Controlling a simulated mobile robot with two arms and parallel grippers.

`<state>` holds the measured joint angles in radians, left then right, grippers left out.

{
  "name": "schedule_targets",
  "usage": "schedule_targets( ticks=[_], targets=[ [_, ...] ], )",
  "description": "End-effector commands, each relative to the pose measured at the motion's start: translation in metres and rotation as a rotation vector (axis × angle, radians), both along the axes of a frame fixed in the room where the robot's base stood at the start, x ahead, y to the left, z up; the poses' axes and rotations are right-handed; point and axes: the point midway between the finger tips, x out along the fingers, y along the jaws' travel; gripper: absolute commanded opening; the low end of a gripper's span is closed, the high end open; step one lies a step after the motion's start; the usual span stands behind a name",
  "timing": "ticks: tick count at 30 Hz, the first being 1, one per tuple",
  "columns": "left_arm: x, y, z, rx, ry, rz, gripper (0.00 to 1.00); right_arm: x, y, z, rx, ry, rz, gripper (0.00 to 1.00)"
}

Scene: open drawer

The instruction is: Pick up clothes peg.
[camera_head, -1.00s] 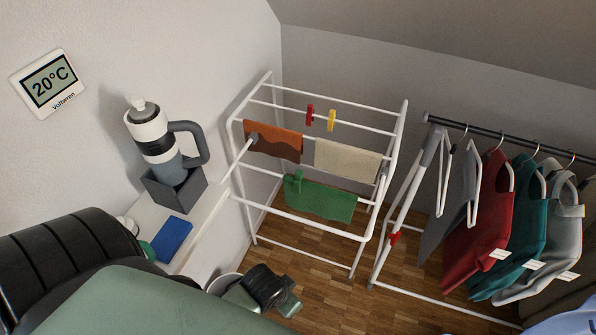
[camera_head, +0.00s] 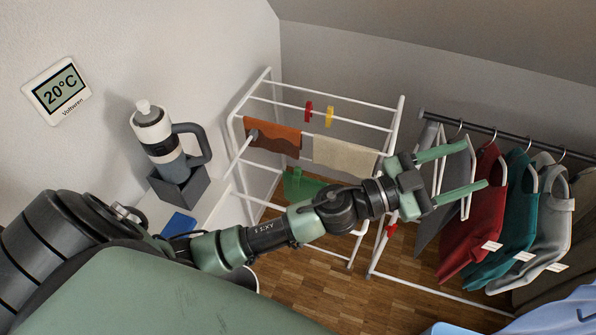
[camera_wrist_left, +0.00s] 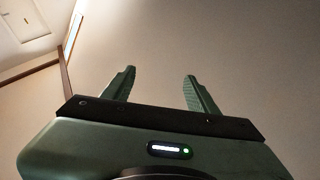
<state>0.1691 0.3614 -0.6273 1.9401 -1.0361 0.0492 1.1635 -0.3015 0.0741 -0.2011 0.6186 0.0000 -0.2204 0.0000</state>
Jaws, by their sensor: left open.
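A red clothes peg (camera_head: 308,112) and a yellow clothes peg (camera_head: 329,117) sit clipped on an upper rail of the white drying rack (camera_head: 262,84). A green peg (camera_head: 297,174) shows at the top edge of the green cloth (camera_head: 303,187). My left arm reaches across in front of the rack and hides part of that cloth. My left gripper (camera_head: 477,164) is open and empty, right of the rack, with its fingers in front of the hanging clothes. In the left wrist view, its two fingers (camera_wrist_left: 160,84) stand apart with only wall behind. My right gripper is not in view.
An orange cloth (camera_head: 272,136) and a cream cloth (camera_head: 344,155) hang on the rack. A clothes rail (camera_head: 497,133) with a red garment (camera_head: 474,212) and others stands at right. A tumbler (camera_head: 160,140) in a grey holder stands at left on a white shelf.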

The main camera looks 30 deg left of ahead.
Motion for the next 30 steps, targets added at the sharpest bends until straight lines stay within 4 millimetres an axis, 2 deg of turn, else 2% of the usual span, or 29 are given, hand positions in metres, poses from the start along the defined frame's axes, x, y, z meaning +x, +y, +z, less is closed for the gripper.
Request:
schedule_targets(
  ticks=[1, 2, 3, 5, 6, 8, 9, 11, 12, 14, 15, 16, 18, 21, 25, 30],
  targets=[
    [-0.012, -0.028, -0.004, 0.086, -0.045, -0.158, 0.59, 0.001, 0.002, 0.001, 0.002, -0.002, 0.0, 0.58],
    [-0.022, -0.043, -0.012, 0.145, -0.051, -0.257, 0.59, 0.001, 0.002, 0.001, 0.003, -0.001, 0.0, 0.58],
    [-0.035, -0.058, -0.03, 0.24, -0.044, -0.382, 0.59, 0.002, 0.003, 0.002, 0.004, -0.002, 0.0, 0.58],
    [-0.051, -0.067, -0.067, 0.411, 0.004, -0.545, 0.59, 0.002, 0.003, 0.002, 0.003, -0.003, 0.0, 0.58],
    [-0.058, -0.062, -0.096, 0.542, 0.062, -0.632, 0.59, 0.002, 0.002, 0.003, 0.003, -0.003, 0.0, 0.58],
    [-0.061, -0.039, -0.142, 0.757, 0.183, -0.72, 0.59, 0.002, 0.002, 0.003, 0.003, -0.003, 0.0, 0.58],
    [-0.058, -0.013, -0.171, 0.907, 0.286, -0.745, 0.59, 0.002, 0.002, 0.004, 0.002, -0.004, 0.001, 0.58],
    [-0.047, 0.039, -0.205, 1.132, 0.462, -0.729, 0.59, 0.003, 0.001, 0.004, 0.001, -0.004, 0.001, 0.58],
    [-0.039, 0.078, -0.219, 1.265, 0.584, -0.687, 0.59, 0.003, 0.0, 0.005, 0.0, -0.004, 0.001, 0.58],
    [-0.026, 0.135, -0.229, 1.433, 0.755, -0.589, 0.59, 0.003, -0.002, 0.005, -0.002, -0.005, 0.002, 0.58],
    [-0.019, 0.169, -0.23, 1.52, 0.856, -0.513, 0.59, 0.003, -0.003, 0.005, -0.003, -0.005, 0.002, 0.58],
    [-0.014, 0.193, -0.228, 1.574, 0.923, -0.454, 0.59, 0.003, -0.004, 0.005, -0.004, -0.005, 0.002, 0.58],
    [-0.005, 0.239, -0.219, 1.672, 1.057, -0.316, 0.59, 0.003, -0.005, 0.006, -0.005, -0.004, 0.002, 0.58],
    [0.001, 0.286, -0.203, 1.756, 1.194, -0.153, 0.59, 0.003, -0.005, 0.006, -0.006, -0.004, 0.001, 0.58],
    [0.003, 0.315, -0.193, 1.8, 1.28, -0.034, 0.59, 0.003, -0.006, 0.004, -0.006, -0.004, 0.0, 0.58],
    [0.001, 0.326, -0.21, 1.806, 1.297, -0.013, 0.59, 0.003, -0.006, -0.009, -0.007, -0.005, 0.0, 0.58]
  ],
)
